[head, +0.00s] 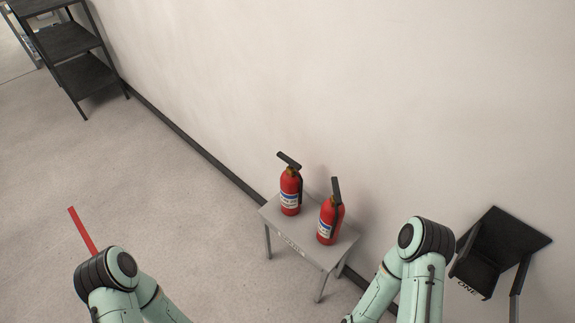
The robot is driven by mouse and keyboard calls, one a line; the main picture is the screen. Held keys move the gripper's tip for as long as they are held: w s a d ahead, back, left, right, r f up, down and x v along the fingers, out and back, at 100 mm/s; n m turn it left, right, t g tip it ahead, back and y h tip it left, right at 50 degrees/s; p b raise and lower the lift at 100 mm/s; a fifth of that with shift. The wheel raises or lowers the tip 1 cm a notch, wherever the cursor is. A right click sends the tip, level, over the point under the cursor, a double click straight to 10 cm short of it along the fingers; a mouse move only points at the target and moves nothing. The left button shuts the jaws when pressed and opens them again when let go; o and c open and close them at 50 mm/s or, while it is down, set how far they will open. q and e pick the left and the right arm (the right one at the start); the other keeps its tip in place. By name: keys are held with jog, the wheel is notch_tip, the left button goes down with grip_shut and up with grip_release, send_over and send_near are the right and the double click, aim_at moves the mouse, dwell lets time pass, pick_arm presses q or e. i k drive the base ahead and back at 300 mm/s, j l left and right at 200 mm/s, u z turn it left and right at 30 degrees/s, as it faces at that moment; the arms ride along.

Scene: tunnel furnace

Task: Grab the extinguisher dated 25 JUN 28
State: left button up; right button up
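Two red fire extinguishers stand upright on a small grey table against the wall. The labels are too small for me to read any date, so I cannot tell which one is dated 25 JUN 28. Only bent parts of my two arms show, at the lower left and lower right. Both grippers are outside the picture.
The grey table (324,258) has lettering on its front edge. A black stand (498,244) marked "ONE" is at the right by the wall. A dark shelf unit (70,45) stands at the upper left. A red bar (81,228) shows beside my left arm. The left floor is mostly clear.

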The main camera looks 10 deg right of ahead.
aim_at(291, 181)
jog(key=i+j+z, duration=0.1)
jog(key=z, duration=0.3)
jog(key=j+z, duration=0.35)
jog(key=i+j+z, duration=0.2)
jog(key=j, duration=0.25)
jog(key=j+z, duration=0.2)
jog(key=j, duration=0.3)
